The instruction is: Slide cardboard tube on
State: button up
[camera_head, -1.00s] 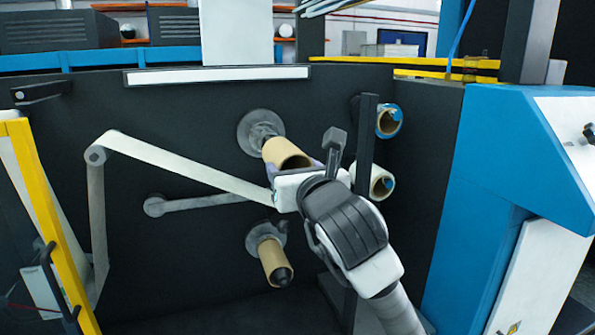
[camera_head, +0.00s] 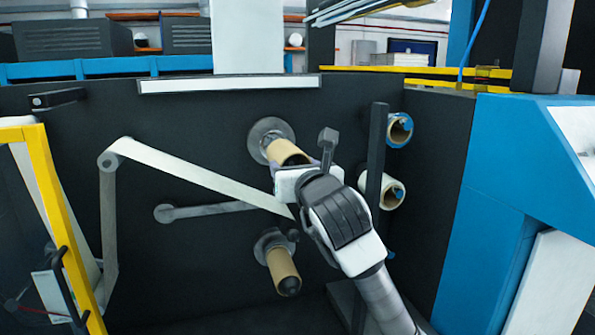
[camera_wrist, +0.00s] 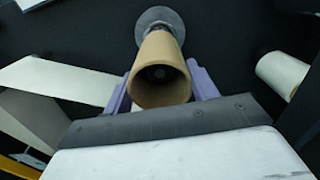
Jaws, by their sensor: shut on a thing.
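A brown cardboard tube (camera_head: 288,152) is in my gripper (camera_wrist: 160,85), at the upper spindle on the dark panel. The spindle's grey flange (camera_head: 266,133) is behind the tube. In the wrist view, the tube (camera_wrist: 158,62) points at the flange (camera_wrist: 158,20), with a short stretch of shaft showing between them. A small round end shows inside the dark bore, so the tube appears to be around the shaft. My purple fingers are shut on its sides. A lower spindle carries another brown tube (camera_head: 282,266).
A white web (camera_head: 200,175) runs from a roller (camera_head: 108,160) on the left down towards my gripper. A dark post (camera_head: 376,160) stands right of my gripper, beside two rolls (camera_head: 398,129) on the panel. A blue machine housing (camera_head: 500,190) fills the right.

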jog(key=shift+x, duration=2.95)
jog(key=o, duration=1.1)
jog(key=shift+c, duration=0.2)
